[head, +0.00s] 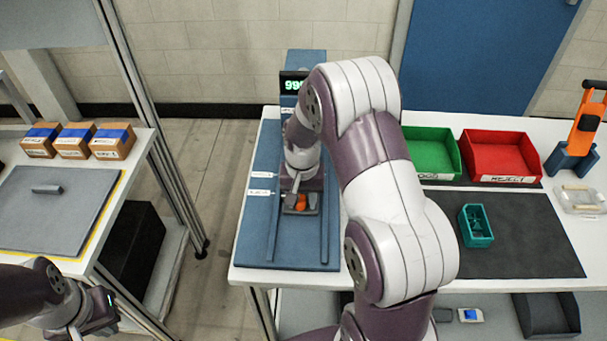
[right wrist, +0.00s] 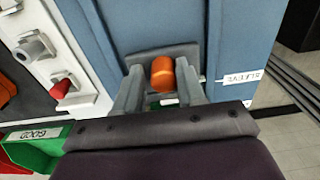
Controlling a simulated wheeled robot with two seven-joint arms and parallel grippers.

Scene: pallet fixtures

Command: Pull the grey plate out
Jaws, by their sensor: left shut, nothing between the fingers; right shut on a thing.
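A small dark grey plate (head: 312,200) with an orange knob (head: 301,203) lies between the rails of a blue fixture (head: 262,215) on the middle table. In the right wrist view the orange knob (right wrist: 162,73) stands before the dark grey plate (right wrist: 165,53). My right gripper (head: 299,193) reaches down over it and is shut on the orange knob, between its fingers in the wrist view (right wrist: 162,85). The fingers partly hide the plate. My left gripper (head: 105,312) is shut and empty, low at the left, in front of the left table.
A grey slab (head: 60,220) with a small grey bar (head: 46,189) and several boxes (head: 75,140) lie on the left table. A green bin (head: 432,155), a red bin (head: 500,160) and a teal tray (head: 476,226) stand right of my arm. A display (head: 293,84) stands behind the fixture.

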